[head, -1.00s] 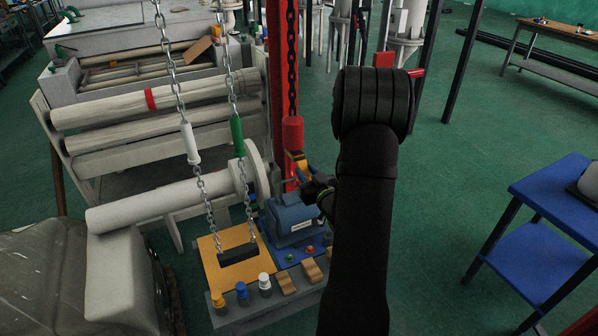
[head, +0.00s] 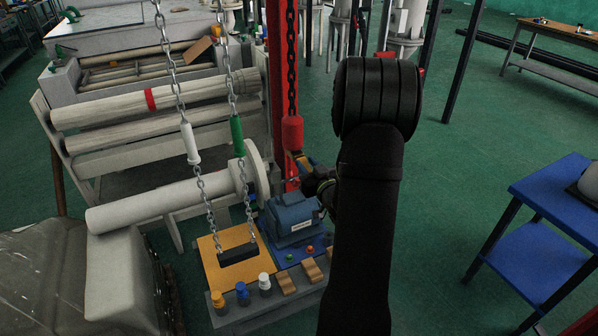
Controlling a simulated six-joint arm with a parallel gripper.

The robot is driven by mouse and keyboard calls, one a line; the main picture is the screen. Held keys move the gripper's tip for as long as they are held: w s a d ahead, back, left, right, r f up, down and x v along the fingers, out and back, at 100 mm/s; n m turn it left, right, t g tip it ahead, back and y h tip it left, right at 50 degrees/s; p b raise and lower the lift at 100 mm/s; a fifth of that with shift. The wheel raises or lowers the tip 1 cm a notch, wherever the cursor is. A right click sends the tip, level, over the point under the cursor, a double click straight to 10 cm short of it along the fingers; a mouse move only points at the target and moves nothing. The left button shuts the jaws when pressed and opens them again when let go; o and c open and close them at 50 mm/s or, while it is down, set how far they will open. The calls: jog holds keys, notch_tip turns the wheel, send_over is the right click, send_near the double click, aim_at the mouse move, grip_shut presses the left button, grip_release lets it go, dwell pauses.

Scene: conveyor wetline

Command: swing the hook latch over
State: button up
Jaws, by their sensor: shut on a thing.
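My gripper (head: 303,168) is at the red post (head: 279,60), just below the red sleeve (head: 292,134) on the dark chain. It is small in the head view and partly hidden by my black arm. Its jaws are shut on a small part at the post, which seems to be the hook latch. The latch's shape and how far it is turned are too small to make out. Blue and yellow patches show around the jaws.
A blue motor-like box (head: 291,219) stands just below my gripper. A white chain sleeve (head: 190,143) and a green one (head: 237,135) hang to the left, above a yellow plate (head: 212,265). White rollers (head: 150,205) lie left. Green floor is open between my arm and the blue table (head: 560,200).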

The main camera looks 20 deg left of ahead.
jog(key=o, duration=0.8)
jog(key=shift+c, duration=0.2)
jog(key=shift+s+d, duration=0.1)
jog(key=v, duration=0.6)
jog(key=shift+s+d, duration=0.3)
jog(key=x, duration=0.7)
jog(key=shift+f, duration=0.1)
